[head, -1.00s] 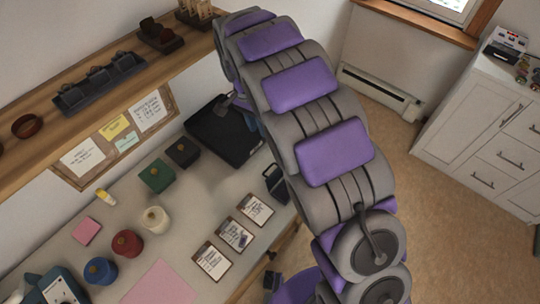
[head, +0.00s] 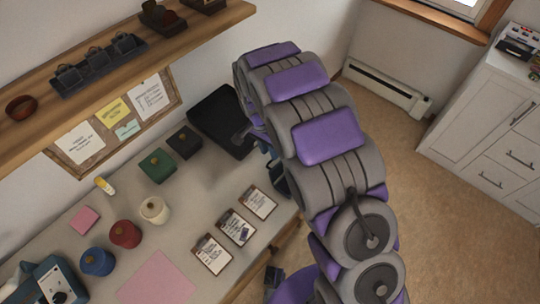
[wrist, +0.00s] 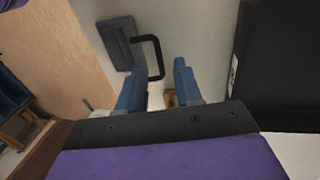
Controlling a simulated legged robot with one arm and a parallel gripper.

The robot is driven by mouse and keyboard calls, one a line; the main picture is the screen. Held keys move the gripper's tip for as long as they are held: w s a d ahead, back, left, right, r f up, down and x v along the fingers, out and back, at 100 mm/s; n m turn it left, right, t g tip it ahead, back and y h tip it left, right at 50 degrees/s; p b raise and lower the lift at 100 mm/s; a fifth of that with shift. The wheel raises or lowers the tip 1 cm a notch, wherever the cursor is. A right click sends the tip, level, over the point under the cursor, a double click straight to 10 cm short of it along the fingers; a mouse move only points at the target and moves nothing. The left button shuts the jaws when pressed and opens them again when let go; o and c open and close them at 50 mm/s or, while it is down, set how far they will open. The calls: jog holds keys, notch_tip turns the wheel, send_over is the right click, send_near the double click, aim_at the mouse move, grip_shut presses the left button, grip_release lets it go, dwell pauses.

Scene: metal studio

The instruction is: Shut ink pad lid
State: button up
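A large black case (head: 222,118), seemingly the ink pad, lies at the back right of the desk; my arm hides part of it, so I cannot tell its lid's angle. A big black panel, likely this case (wrist: 288,70), fills the right of the wrist view. My gripper (wrist: 158,68) has two blue fingers apart with nothing held between them. Ahead of them is a dark grey block (wrist: 122,42) with a black loop; the loop's lower end shows near the left fingertip, and contact is unclear. In the head view my arm mostly hides the gripper.
Green (head: 157,166) and black (head: 184,143) knobbed blocks stand left of the case. Three cards (head: 237,228) lie along the desk's front. White (head: 154,211), red (head: 125,234) and blue (head: 97,262) round pots stand further left. A wooden shelf (head: 150,65) overhangs the back.

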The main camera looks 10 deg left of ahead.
jog(key=shift+x, duration=1.3)
jog(key=shift+c, duration=0.2)
grip_shut()
dwell(0.4)
